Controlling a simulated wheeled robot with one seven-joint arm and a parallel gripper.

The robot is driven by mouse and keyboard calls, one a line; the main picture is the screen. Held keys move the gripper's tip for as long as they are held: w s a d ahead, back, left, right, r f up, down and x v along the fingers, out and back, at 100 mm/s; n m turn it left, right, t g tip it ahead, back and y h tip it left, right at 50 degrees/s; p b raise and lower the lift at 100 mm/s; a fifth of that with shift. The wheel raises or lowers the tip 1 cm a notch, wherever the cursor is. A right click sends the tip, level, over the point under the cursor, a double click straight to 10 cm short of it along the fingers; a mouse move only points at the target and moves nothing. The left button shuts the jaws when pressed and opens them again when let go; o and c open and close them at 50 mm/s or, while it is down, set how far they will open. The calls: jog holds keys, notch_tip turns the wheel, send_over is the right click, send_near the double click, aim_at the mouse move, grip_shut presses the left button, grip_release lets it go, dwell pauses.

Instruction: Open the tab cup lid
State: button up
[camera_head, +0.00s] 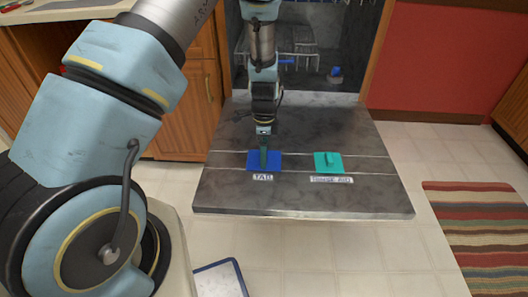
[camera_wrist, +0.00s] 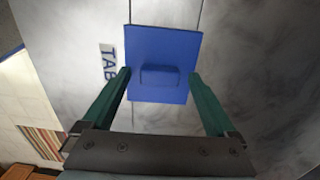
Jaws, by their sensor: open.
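The tab cup lid is a blue square (camera_wrist: 160,40) with a raised blue tab (camera_wrist: 158,75) in its middle, next to a label reading TAB (camera_wrist: 108,66). In the head view the blue lid (camera_head: 273,161) lies on the grey open door, partly hidden by my gripper (camera_head: 263,160). In the wrist view my gripper (camera_wrist: 160,80) is open, its two green fingers on either side of the tab, with a gap on both sides. Whether the fingertips touch the lid's surface I cannot tell.
A teal lid (camera_head: 328,161) with its own label lies to the right on the same grey door (camera_head: 240,197). Behind is the dishwasher's interior with a rack (camera_head: 300,60). Wooden cabinets (camera_head: 200,110) stand left. A striped rug (camera_head: 480,230) lies on the floor right.

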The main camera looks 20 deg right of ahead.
grip_shut()
dwell(0.8)
